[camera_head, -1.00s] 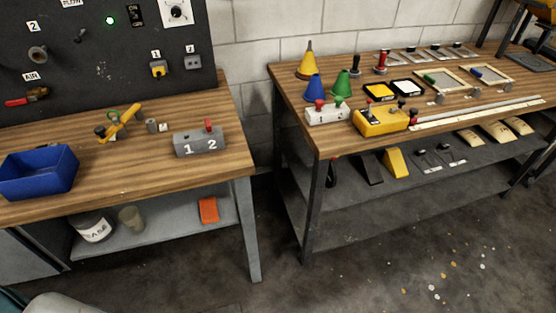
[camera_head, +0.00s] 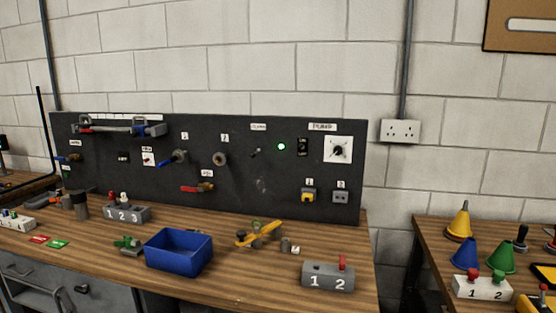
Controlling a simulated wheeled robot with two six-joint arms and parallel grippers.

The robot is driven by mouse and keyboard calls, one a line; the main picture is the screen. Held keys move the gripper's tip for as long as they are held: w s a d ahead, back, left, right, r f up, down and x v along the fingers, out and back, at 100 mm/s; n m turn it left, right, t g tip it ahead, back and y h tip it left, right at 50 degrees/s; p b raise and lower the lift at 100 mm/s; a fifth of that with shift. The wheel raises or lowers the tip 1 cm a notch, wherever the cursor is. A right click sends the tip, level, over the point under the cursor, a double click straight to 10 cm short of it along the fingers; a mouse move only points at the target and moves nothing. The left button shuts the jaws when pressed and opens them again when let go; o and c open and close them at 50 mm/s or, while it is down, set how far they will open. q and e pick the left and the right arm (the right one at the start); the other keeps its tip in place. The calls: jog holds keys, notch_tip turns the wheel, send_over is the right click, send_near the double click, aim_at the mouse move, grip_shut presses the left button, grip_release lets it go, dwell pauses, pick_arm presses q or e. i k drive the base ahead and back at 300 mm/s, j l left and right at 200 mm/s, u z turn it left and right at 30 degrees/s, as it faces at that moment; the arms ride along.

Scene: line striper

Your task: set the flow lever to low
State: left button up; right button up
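The dark upright panel (camera_head: 262,187) stands at the back of the wooden bench. A small white label (camera_head: 258,127) near its top appears to be the flow label, but its letters are too small to read surely. A small lever (camera_head: 255,152) sits below that label, its pale tip pointing up and to the right. No low marking can be read beside it. Neither of my grippers is in view.
A lit green lamp (camera_head: 281,146), a black switch (camera_head: 302,147) and a white dial (camera_head: 338,150) lie right of the lever. A blue bin (camera_head: 179,260), a yellow-handled valve (camera_head: 259,234) and a grey 1-2 block (camera_head: 328,276) stand on the bench.

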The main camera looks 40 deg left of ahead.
aim_at(253, 155)
jog(key=u, duration=1.55)
